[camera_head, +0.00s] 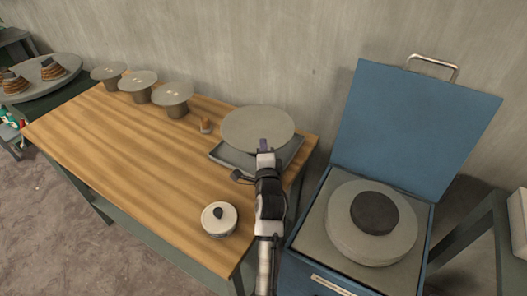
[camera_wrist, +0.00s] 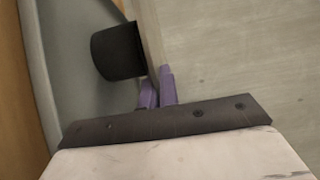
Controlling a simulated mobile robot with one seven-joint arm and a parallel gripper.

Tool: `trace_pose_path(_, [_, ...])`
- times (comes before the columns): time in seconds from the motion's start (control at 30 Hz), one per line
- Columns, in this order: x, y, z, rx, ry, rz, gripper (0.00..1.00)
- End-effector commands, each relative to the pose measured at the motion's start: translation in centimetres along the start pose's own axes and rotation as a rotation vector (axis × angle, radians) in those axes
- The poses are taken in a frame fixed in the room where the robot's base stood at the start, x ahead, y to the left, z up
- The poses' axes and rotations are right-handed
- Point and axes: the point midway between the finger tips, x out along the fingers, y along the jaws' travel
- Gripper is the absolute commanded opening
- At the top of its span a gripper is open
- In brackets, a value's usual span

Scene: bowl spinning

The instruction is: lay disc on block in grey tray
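The disc (camera_head: 258,128) is a wide, pale grey round slab, lying about level over the grey tray (camera_head: 286,156) on the wooden table. The disc hides the block in the head view. My gripper (camera_head: 264,147) is at the disc's near rim. Its purple fingers (camera_wrist: 157,90) are shut on that rim, one on each face.
A small lidded pot (camera_head: 219,218) stands near the table's front edge. A small brown object (camera_head: 206,126) and several disc-topped stands (camera_head: 173,95) are left of the tray. An open blue case (camera_head: 415,125) with a round wheel (camera_head: 345,222) is at right. The table's middle is clear.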

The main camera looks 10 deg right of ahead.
Motion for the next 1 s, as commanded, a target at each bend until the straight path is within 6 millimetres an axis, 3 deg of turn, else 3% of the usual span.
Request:
trace_pose_path(0.13, [0.0, 1.6, 0.0, 0.001, 0.001, -0.002, 0.0])
trace_pose_path(0.53, [0.0, 2.2, 0.0, 0.0, 0.001, -0.003, 0.0])
trace_pose_path(0.73, [0.0, 2.3, 0.0, 0.0, 0.001, 0.0, 0.24])
trace_pose_path(1.0, [0.0, 2.2, 0.0, 0.0, 0.001, 0.0, 0.24])
